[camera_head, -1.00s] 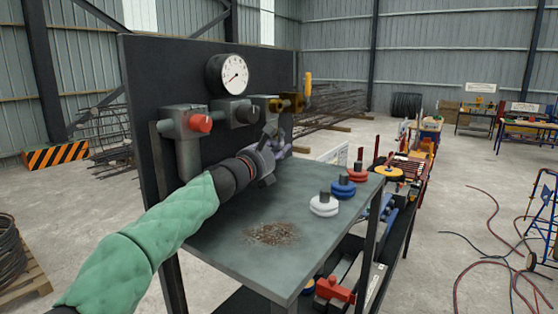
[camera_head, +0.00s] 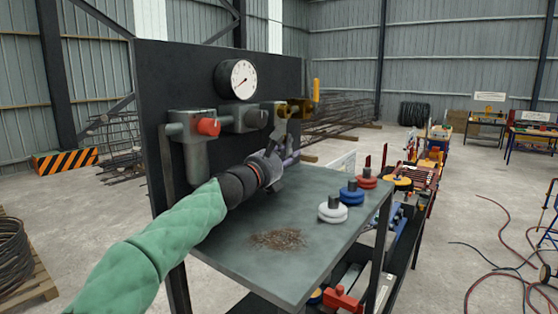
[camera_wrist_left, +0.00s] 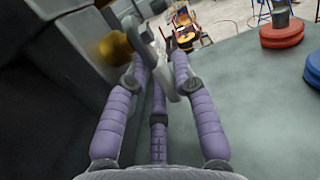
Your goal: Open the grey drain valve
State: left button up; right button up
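I cannot tell which part is the grey drain valve. My left gripper (camera_head: 282,150) is just below and in front of the brass fitting. In the left wrist view its purple fingers (camera_wrist_left: 160,68) reach forward around a light grey lever-like piece. Blurred brass shows left of them. Whether the fingers grip anything is unclear. My right gripper is out of view.
A round gauge (camera_head: 236,79) sits above the valves. The grey bench top (camera_head: 225,245) below bears a rusty patch and white (camera_head: 333,213), blue (camera_head: 351,195) and red (camera_head: 366,181) discs, to the right of my gripper. Hoses (camera_head: 495,255) lie on the floor at right.

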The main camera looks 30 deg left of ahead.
pick_arm(q)
jog(key=s, duration=0.3)
jog(key=s+f, duration=0.1)
jog(key=s, duration=0.3)
jog(key=s+a, duration=0.1)
jog(key=s, duration=0.3)
jog(key=shift+s+f, duration=0.25)
dwell(0.3)
